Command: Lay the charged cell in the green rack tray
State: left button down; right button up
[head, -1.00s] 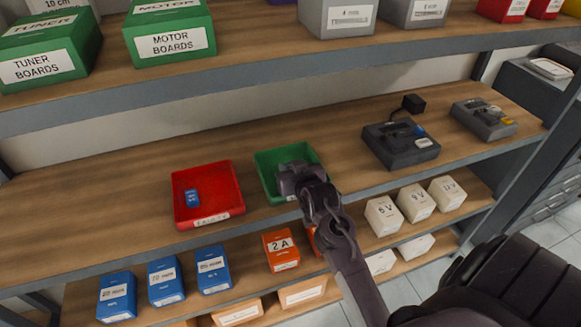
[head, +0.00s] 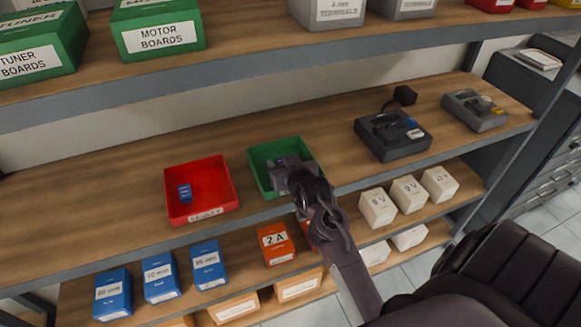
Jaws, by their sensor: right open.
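The green tray (head: 258,156) stands on the middle shelf, right of the red tray. My right gripper (head: 283,172) is over and in the green tray, covering much of its inside. Its jaws are open, but the fingertips and anything beneath them are hidden by the hand. The red tray (head: 214,194) has a label on its front and holds a small blue cell (head: 185,194). A dark charger (head: 393,134) with a blue piece (head: 415,133) at its right side stands to the right. My left gripper is not in view.
A second grey charger (head: 474,110) with a yellow piece is at the far right. The upper shelf bears green boxes (head: 158,32). Blue boxes (head: 208,264), an orange box (head: 276,244) and white boxes (head: 378,208) stand below. The middle shelf is bare at left.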

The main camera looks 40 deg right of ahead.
jog(key=b+v, duration=0.1)
jog(key=v, duration=1)
jog(key=shift+b, duration=0.35)
jog(key=shift+s+r, duration=0.4)
jog(key=shift+s, duration=0.1)
jog(key=shift+f, duration=0.1)
